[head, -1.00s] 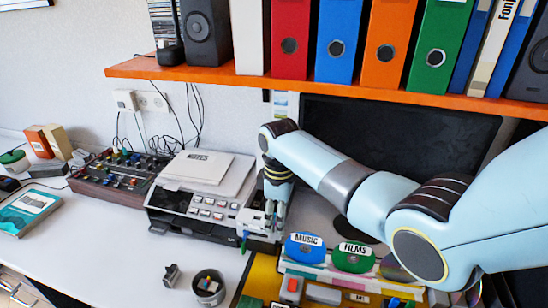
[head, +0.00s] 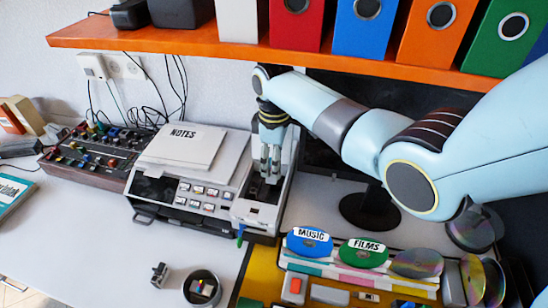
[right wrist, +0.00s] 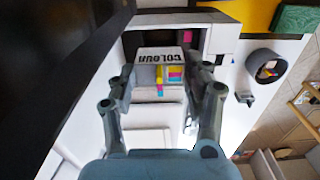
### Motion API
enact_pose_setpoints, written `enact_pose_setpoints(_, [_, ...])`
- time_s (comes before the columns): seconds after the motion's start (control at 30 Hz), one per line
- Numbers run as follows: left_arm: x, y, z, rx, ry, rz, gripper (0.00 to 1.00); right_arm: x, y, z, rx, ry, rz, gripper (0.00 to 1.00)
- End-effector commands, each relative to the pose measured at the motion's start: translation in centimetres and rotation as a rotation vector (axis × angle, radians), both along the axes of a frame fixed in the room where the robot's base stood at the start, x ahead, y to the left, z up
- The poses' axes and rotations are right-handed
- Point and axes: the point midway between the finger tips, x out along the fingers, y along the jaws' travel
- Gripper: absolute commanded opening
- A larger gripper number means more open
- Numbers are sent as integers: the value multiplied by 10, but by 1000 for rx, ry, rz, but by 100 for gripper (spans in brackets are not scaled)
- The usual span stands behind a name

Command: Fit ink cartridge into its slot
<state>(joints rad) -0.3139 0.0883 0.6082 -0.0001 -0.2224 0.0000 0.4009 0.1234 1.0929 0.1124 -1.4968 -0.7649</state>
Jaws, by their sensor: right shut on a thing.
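The ink cartridge (right wrist: 158,72), a small block with a white "COLOUR" label and coloured patches, sits between the fingers of my right gripper (right wrist: 160,85) in the right wrist view. That gripper is shut on it. In the head view the right gripper (head: 271,178) points down over the right-hand bay of the printer (head: 160,208). The cartridge is hard to make out there. The grey bay (head: 262,213) with a dark recess lies below and in front of the fingertips. I cannot tell whether the cartridge touches the bay. My left gripper is not in view.
Discs marked Music (head: 310,243) and Films (head: 364,254) stand right of the printer. A round pot (head: 201,288) and a small dark item (head: 159,275) are in front. The orange shelf (head: 300,53) overhangs behind.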

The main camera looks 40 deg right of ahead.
Motion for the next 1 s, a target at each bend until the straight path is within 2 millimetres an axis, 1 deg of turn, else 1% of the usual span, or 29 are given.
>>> enact_pose_setpoints(0.07, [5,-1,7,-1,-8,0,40,0,0,3,0,1,1,26])
enact_pose_setpoints(0.23, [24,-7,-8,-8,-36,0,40,0,0,-19,-1,1,1,26])
enact_pose_setpoints(0.33, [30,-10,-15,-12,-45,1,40,0,0,-30,0,1,1,26])
enact_pose_setpoints(0.5, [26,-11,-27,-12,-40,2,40,0,0,-47,-1,1,1,26])
enact_pose_setpoints(0.7, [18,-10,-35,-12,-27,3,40,0,0,-60,-1,1,1,26])
enact_pose_setpoints(1.0, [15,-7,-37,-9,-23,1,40,0,0,-64,0,0,1,26])
